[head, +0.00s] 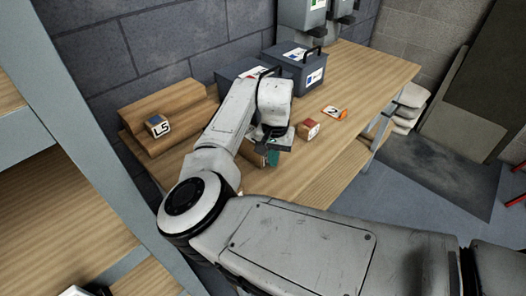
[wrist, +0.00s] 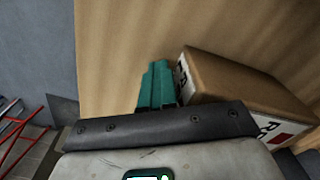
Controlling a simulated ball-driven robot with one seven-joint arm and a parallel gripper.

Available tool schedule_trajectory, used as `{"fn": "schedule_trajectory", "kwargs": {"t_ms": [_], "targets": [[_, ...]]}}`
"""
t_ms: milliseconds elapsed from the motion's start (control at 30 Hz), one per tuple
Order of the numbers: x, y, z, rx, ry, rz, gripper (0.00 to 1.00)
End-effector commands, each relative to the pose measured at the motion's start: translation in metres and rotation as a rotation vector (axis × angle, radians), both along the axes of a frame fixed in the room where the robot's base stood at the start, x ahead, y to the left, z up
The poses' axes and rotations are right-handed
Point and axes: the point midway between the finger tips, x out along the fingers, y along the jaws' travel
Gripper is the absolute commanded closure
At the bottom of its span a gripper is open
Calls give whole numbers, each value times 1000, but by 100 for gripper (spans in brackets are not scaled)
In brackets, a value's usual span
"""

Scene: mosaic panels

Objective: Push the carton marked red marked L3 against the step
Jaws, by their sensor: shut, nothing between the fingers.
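A brown carton (head: 308,130) with a white label and a red patch stands on the table, right of my gripper (head: 272,157); its lettering is too small to read. The wooden step (head: 172,100) is at the table's left end. In the wrist view my teal fingers (wrist: 157,85) are together and empty. A brown carton (wrist: 240,80) with a red square and partly cut-off lettering lies just right of them. I cannot tell whether it touches them, or whether it is the carton in the head view. My arm hides part of the table.
A small carton (head: 157,126) marked L5, with a blue patch, rests on the step. An orange-and-white card (head: 334,112) marked 2 lies right of the red-marked carton. Dark grey cases (head: 296,66) stand behind. The table's right part (head: 375,75) is clear.

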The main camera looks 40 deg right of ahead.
Motion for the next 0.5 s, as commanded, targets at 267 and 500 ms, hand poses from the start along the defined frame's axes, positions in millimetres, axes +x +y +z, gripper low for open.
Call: {"fn": "schedule_trajectory", "kwargs": {"t_ms": [267, 500], "targets": [[1, 0, 0, 0, -1, 1, 100], [6, 0, 0, 0, -1, 2, 100]]}}
